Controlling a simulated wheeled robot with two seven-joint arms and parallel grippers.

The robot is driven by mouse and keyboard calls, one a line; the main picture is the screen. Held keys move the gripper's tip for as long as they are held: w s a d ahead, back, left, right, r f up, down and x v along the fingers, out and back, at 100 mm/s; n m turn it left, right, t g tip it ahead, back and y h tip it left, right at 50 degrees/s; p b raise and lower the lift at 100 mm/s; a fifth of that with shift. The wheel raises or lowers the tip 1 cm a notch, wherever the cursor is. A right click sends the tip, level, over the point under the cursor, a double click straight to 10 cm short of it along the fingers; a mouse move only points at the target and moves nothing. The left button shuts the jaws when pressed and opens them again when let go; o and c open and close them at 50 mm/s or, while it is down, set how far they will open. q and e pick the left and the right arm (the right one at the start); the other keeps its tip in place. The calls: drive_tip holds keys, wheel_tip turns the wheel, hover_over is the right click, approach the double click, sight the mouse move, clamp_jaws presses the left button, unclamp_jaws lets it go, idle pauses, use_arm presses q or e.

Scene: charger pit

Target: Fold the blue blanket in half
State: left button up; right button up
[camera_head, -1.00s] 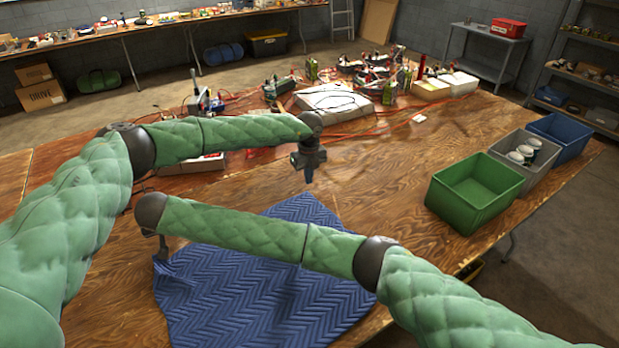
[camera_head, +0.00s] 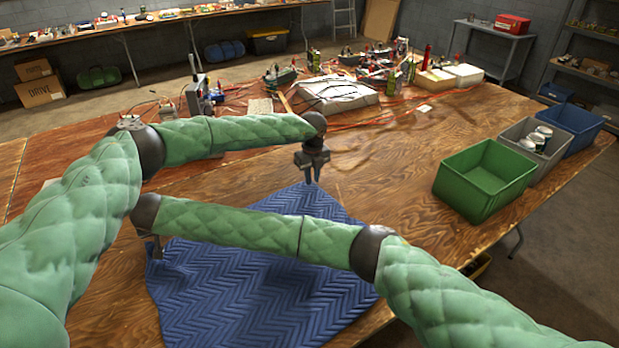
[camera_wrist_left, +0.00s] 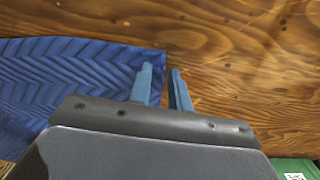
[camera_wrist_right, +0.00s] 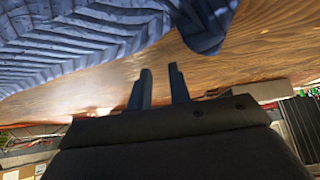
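The blue blanket (camera_head: 260,290) with a zigzag quilted pattern lies spread on the wooden table, its middle partly hidden by my right arm. My left gripper (camera_head: 309,180) points down at the blanket's far corner. In the left wrist view its fingers (camera_wrist_left: 163,88) are apart, with the blanket corner (camera_wrist_left: 130,62) by the left fingertip. My right gripper (camera_head: 157,248) is at the blanket's left edge, mostly hidden behind its arm. In the right wrist view its fingers (camera_wrist_right: 158,86) are apart with nothing seen between them; a blanket flap (camera_wrist_right: 205,25) hangs near the tips.
A green bin (camera_head: 485,180), a grey bin with white cups (camera_head: 540,137) and a blue bin (camera_head: 572,122) stand at the table's right. Bare wood lies between blanket and bins.

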use_arm(q)
drive_tip(key=o, duration=1.1)
drive_tip(key=shift+w+d, duration=0.3)
drive_tip(key=shift+d, duration=0.35)
drive_tip(key=shift+w+d, duration=0.25)
drive_tip(key=shift+d, duration=0.35)
use_arm(e)
drive_tip(key=o, duration=1.1)
drive_tip(key=shift+s+a+r, duration=0.1)
drive_tip(key=shift+s+a, duration=0.35)
drive_tip(key=shift+a, duration=0.15)
drive_tip(key=shift+s+a+r, duration=0.1)
drive_tip(key=shift+s+a, duration=0.3)
drive_tip(key=shift+a, duration=0.2)
use_arm(q)
drive_tip(key=shift+f, duration=0.1)
drive_tip(key=shift+r, duration=0.2)
use_arm(e)
drive_tip(key=shift+r, duration=0.15)
